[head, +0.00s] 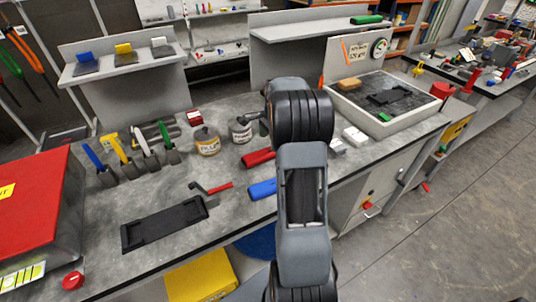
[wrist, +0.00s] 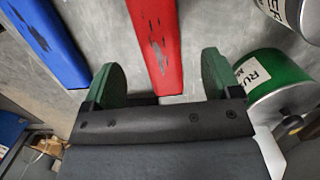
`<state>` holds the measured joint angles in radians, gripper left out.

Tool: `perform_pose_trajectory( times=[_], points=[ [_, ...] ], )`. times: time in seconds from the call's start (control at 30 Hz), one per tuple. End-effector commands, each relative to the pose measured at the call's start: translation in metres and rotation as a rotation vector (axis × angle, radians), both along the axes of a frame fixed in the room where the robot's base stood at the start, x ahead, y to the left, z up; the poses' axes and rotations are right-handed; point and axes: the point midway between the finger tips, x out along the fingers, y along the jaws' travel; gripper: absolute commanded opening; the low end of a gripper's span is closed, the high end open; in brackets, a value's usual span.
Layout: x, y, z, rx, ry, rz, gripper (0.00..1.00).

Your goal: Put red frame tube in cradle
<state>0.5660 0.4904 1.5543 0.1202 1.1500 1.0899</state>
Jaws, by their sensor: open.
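The red frame tube (head: 258,157) lies on the grey bench left of my arm, partly hidden by it. In the wrist view the red tube (wrist: 156,42) points down between the two green fingertips of my gripper (wrist: 160,84). The gripper is open, with gaps on both sides of the tube and nothing held. A long black holder (head: 165,224) that looks like a cradle lies empty at the bench's front left. The head view hides my gripper behind the arm.
A blue tube (head: 263,188) lies beside the red one; it also shows in the wrist view (wrist: 48,40). A green-labelled can (wrist: 262,82) stands close to the right fingertip. A tool with a red handle (head: 218,188) lies near the holder. A walled tray (head: 385,130) stands at right.

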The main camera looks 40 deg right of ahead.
Motion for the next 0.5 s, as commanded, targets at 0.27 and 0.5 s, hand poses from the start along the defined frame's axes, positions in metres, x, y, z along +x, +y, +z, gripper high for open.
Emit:
perform_pose_trajectory(
  times=[0.27, 0.5],
  points=[
    [-0.001, 0.005, -0.020, 0.003, 0.004, 0.001, 0.83],
    [-0.001, 0.009, -0.049, 0.001, 0.002, 0.001, 0.83]
  ],
)
